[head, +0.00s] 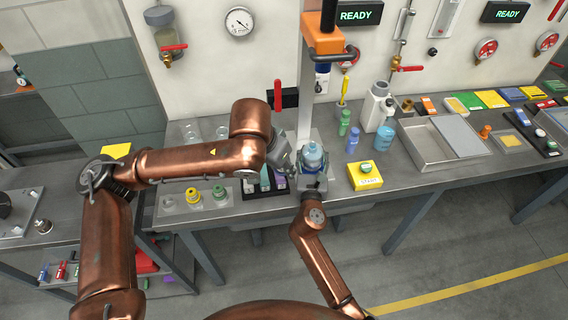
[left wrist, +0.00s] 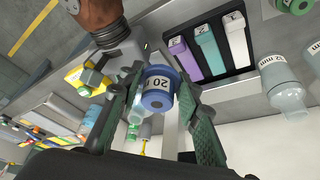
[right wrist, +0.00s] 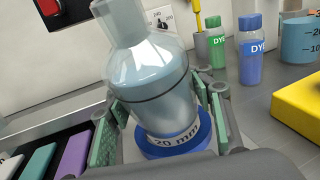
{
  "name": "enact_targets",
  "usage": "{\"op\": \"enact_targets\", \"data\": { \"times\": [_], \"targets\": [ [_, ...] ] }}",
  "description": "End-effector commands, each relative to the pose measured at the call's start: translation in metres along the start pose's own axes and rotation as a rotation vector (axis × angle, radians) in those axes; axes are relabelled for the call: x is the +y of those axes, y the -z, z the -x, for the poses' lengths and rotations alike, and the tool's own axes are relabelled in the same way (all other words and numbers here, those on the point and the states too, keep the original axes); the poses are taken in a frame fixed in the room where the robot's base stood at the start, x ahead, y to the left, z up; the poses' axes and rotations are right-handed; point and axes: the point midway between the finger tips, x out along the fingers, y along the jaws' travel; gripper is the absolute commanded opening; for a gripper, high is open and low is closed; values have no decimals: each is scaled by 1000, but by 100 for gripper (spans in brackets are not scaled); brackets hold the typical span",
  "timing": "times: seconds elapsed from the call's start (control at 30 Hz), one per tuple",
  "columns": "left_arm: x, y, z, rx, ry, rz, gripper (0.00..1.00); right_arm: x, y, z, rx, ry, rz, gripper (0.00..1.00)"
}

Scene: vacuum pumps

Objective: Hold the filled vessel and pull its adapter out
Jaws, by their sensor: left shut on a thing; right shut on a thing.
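The filled vessel (right wrist: 150,85) is glass with pale blue liquid and a narrow neck at its top. It also shows in the head view (head: 312,153), slightly tilted in the right wrist view. My right gripper (right wrist: 160,112) is shut on its body, one finger on each side. The adapter (right wrist: 178,143) is a blue ring with a white "20 mm" label, against the vessel's lower end. In the left wrist view the adapter (left wrist: 158,88) sits between the fingertips of my left gripper (left wrist: 158,94), which is shut on it. The adapter is mostly hidden in the head view.
A black rack holds purple, teal and white blocks (left wrist: 208,48) close by. A yellow START box (head: 370,182) stands right of the grippers, dye bottles (head: 352,138) behind it. Yellow and green adapters (head: 193,195) stand left. An orange-topped post (head: 323,40) rises behind.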

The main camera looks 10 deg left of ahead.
Motion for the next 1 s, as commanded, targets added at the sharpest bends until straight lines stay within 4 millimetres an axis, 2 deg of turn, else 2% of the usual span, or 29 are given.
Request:
{"op": "enact_targets", "data": {
  "times": [0.03,0.07,0.1,0.4,0.77,0.87,1.0],
  "targets": [
    [0,0,-1,0,0,0,0,-2,12,1,20,4,2,1],
    [0,0,-1,0,0,0,0,-2,12,1,20,4,2,1],
    [0,0,-1,0,0,0,0,-2,13,1,20,4,1,46],
    [0,1,0,1,-1,0,0,0,6,0,10,1,0,67],
    [0,1,0,1,-1,0,0,0,4,4,6,0,0,68],
    [0,1,0,1,-1,0,0,0,4,14,6,-1,1,68],
    [0,1,0,1,-1,-1,0,0,5,41,7,0,-2,68]
  ]
}}
